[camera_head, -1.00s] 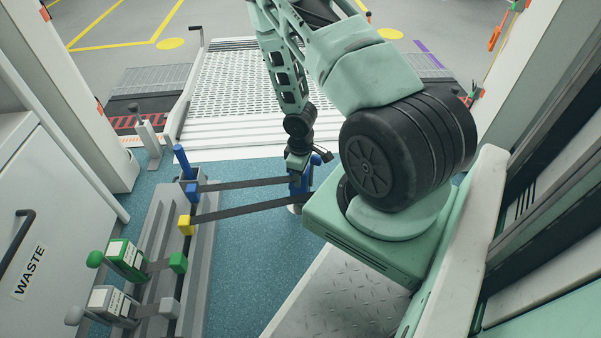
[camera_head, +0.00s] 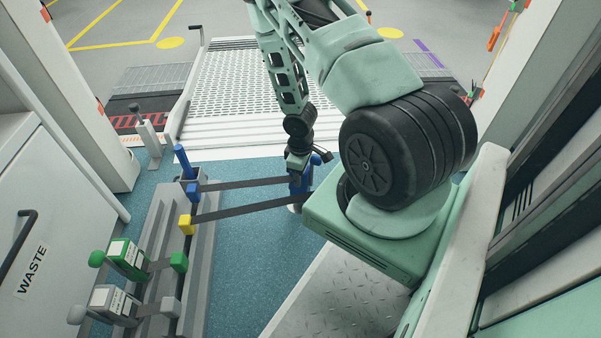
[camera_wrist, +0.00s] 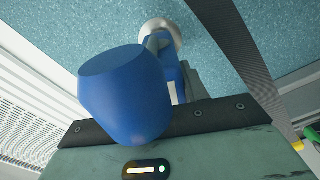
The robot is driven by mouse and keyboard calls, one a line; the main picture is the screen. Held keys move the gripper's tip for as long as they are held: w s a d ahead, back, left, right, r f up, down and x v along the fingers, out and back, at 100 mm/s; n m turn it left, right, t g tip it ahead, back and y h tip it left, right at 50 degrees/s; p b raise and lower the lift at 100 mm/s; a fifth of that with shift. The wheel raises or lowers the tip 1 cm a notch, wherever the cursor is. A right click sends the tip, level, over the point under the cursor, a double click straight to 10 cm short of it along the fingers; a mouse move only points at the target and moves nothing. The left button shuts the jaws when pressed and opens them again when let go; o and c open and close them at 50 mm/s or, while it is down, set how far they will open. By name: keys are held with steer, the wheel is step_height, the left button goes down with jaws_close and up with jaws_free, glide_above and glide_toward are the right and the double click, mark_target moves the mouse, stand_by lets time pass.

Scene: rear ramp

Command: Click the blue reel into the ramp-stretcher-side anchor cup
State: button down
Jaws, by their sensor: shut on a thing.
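The blue reel (camera_wrist: 125,95) fills the middle of the wrist view, with its rounded knob towards the camera and its body behind. My gripper (camera_head: 299,174) is shut on it, low over the blue floor; only bits of blue show around the gripper in the head view. A pale round cup (camera_wrist: 162,30) on the floor shows just beyond the reel's far end in the wrist view. Its rim also shows below the gripper in the head view (camera_head: 295,208). The reel and cup overlap in view; I cannot tell whether the reel is seated.
Dark straps run from a blue block (camera_head: 193,191) and a yellow block (camera_head: 185,225) on the grey rail rack towards my gripper. Green (camera_head: 127,258) and grey (camera_head: 113,303) reels sit on the rack. The perforated ramp (camera_head: 245,90) lies behind; a diamond-plate surface (camera_head: 340,305) is in front.

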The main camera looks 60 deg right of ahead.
steer(key=shift+f+b, duration=0.55)
steer(key=shift+f, duration=0.45)
steer(key=c, duration=0.7)
jaws_free()
step_height(320, 180, up, 18)
steer(key=p, duration=1)
steer(key=shift+f, duration=0.25)
